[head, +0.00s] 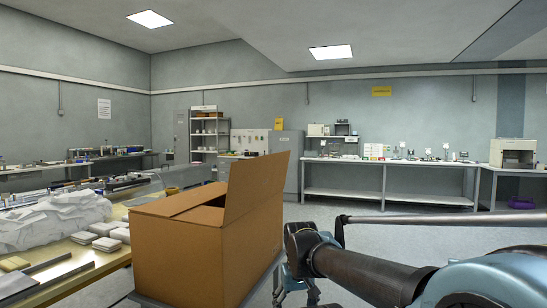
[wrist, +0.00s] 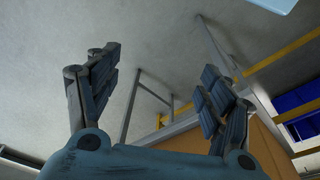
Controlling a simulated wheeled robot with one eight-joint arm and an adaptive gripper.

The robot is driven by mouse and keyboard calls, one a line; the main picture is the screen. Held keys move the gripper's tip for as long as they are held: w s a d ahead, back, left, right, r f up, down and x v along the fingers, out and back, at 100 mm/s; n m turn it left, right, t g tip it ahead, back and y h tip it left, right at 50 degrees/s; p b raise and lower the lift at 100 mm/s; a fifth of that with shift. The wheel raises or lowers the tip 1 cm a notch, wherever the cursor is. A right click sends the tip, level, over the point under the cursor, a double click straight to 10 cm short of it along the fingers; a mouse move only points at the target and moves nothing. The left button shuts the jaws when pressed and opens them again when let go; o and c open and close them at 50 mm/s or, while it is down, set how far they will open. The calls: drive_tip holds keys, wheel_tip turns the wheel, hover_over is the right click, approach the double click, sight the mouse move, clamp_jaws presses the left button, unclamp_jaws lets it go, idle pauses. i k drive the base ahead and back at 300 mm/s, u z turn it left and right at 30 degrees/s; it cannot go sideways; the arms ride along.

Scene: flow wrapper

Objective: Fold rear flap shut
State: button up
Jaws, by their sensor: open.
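A brown cardboard box (head: 183,258) stands at the centre left of the head view. One flap (head: 257,182) stands up from its right end, nearly upright and leaning slightly outward. Another flap (head: 168,203) lies roughly level across the top, leaving a gap beside the raised flap. I cannot tell which flap is the rear one. My gripper (wrist: 160,63) is open and empty in the wrist view, fingers spread wide. Cardboard (wrist: 264,145) shows behind and right of its right finger, apparently apart from it. In the head view, my gripper is low, just right of the box, partly hidden by my arm.
A table (head: 75,268) with white wrapped material (head: 55,220) and several pale packs (head: 106,243) is left of the box. Benches (head: 420,198) with equipment line the back wall. Open floor (head: 370,214) lies behind my arm.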

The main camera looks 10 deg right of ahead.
sight(253, 180)
drive_tip(key=u, duration=0.5)
drive_tip(key=k, duration=1.5)
drive_tip(key=z, duration=0.35)
drive_tip(key=i, duration=1)
drive_tip(key=u, duration=0.05)
